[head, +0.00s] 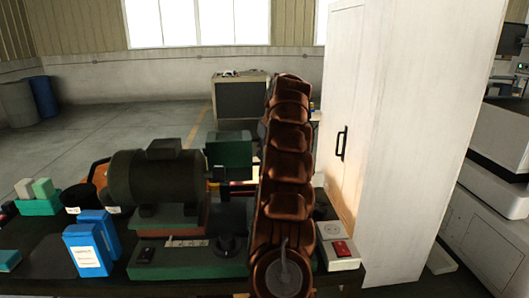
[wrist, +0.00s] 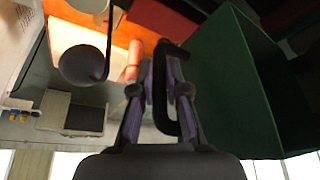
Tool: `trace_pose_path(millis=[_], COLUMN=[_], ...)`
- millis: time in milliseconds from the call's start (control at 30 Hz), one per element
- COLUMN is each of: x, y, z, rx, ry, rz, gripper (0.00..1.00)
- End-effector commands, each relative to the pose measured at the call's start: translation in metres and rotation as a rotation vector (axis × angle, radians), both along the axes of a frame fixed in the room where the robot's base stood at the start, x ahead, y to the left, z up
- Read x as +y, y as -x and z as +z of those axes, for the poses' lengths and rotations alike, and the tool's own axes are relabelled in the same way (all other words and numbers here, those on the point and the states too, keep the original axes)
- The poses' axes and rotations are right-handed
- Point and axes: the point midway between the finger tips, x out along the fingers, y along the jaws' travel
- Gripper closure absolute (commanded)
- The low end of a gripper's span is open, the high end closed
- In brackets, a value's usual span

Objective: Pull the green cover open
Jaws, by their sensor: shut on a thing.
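The green cover (head: 233,152) stands at the right end of the dark motor in the head view, partly hidden behind my brown arm. In the wrist view it is a large dark green box (wrist: 225,85) on the right, close to my gripper. Its black bar handle (wrist: 162,112) runs between my fingers. My gripper (wrist: 163,68) has purple-sided fingers shut on this handle. In the head view my arm hides the gripper and handle. I cannot tell how far the cover is open.
A dark motor (head: 157,178) sits left of the cover on the bench. Blue boxes (head: 88,250) stand at the front left. A tall white cabinet (head: 415,140) rises close on the right. A grey box with a red switch (head: 341,253) lies near my arm.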

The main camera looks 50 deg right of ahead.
Motion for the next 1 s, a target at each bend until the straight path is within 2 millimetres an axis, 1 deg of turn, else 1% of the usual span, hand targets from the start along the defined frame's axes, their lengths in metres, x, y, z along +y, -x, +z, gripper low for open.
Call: trace_pose_path(millis=[167,200,433,767,1000], x=[0.0016,0.0015,0.0005,0.0005,0.0001], y=[-0.0012,-0.0011,-0.0002,0.0000,0.0037], z=[0.0014,0.0013,0.0008,0.0009,0.0100], rx=[-0.002,-0.002,-0.001,-0.001,-0.001], ry=[-0.001,-0.001,0.000,0.000,0.001], rz=[0.004,0.004,0.001,0.001,0.000], gripper=[1.00,0.85,0.61,0.61,0.61])
